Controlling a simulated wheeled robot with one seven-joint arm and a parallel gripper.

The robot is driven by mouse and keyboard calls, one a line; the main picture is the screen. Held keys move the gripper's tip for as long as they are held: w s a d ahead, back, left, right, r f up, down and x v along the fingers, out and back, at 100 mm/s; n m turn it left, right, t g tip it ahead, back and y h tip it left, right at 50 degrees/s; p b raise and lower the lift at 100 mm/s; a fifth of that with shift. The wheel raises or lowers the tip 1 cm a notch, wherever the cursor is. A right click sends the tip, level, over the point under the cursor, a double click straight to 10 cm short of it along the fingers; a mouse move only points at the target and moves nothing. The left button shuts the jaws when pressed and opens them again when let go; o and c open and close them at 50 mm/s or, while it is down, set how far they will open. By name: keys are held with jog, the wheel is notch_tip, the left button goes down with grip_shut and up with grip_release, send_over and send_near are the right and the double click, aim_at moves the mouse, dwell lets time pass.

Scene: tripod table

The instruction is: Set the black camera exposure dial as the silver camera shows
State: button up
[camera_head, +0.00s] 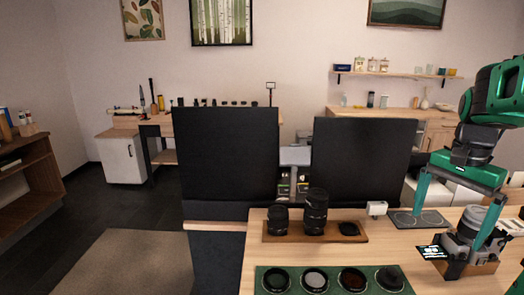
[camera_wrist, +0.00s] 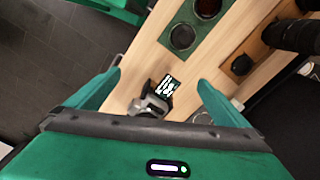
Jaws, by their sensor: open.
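My gripper (camera_head: 447,231) is open and empty, pointing down at the right of the table. Its fingers are spread on either side of a camera (camera_head: 465,243) with a dark body and a silvery round part, on a small wooden stand. The same camera (camera_wrist: 150,104) shows between the fingers in the wrist view, below my open gripper (camera_wrist: 160,80). A small dark display with white marks (camera_head: 432,252) lies beside it, also in the wrist view (camera_wrist: 168,86). Dial marks are too small to read. Another object at the right edge is cut off, so I cannot identify a second camera.
Dark panels (camera_head: 228,155) stand behind. Bare wood lies between tray and camera.

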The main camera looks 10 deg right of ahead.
jog(key=s+a+f+n, duration=0.7)
jog(key=a, duration=0.1)
jog(key=shift+s+a+f+n, duration=0.2)
jog(key=shift+s+a+n, duration=0.1)
jog(key=shift+s+a, duration=0.1)
jog(key=shift+s+a+f+n, duration=0.6)
jog(key=shift+s+a+f, duration=0.1)
jog(key=shift+a, duration=0.1)
jog(key=c, duration=1.7)
jog(key=shift+s, duration=0.1)
